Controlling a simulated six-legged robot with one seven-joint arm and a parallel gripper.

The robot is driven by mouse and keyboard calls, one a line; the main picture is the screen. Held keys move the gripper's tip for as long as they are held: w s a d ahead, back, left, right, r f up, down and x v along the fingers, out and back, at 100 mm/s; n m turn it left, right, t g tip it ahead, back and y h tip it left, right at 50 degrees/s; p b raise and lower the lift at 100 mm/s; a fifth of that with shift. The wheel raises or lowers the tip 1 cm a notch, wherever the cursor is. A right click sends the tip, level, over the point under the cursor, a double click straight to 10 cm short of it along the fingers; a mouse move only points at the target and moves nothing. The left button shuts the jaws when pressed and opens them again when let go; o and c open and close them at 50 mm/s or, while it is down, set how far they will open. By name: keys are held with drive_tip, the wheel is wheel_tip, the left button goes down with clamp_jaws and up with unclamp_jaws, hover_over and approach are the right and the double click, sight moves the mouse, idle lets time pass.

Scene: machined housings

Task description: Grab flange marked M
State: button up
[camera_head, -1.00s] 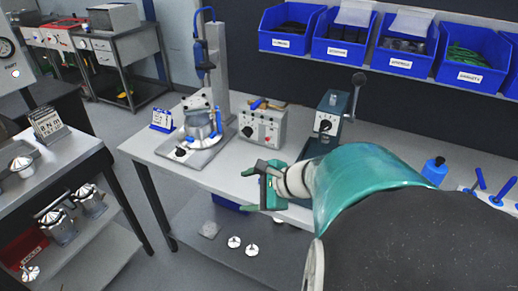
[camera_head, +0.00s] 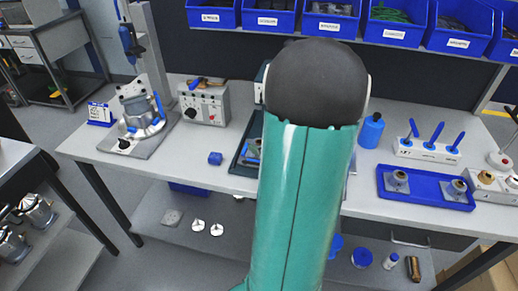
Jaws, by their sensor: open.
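No mark M is legible on any part. Two metal parts with brownish tops (camera_head: 398,180) (camera_head: 458,187) sit in a blue tray (camera_head: 428,199) on the right of the bench. Shiny metal housings (camera_head: 37,210) stand on the left cart, cut by the picture edge. My teal arm rises through the middle of the view; my gripper does not show.
Blue bins (camera_head: 331,20) line the shelf above. My arm hides the bench middle.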

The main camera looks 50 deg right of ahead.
sight(258, 140)
drive_tip(key=shift+x, duration=2.8)
drive_tip(key=shift+a, duration=0.1)
drive_tip(key=c, duration=1.3)
drive_tip(key=shift+r, duration=0.1)
drive_tip(key=shift+c, duration=0.8)
drive_tip(key=shift+r, duration=0.1)
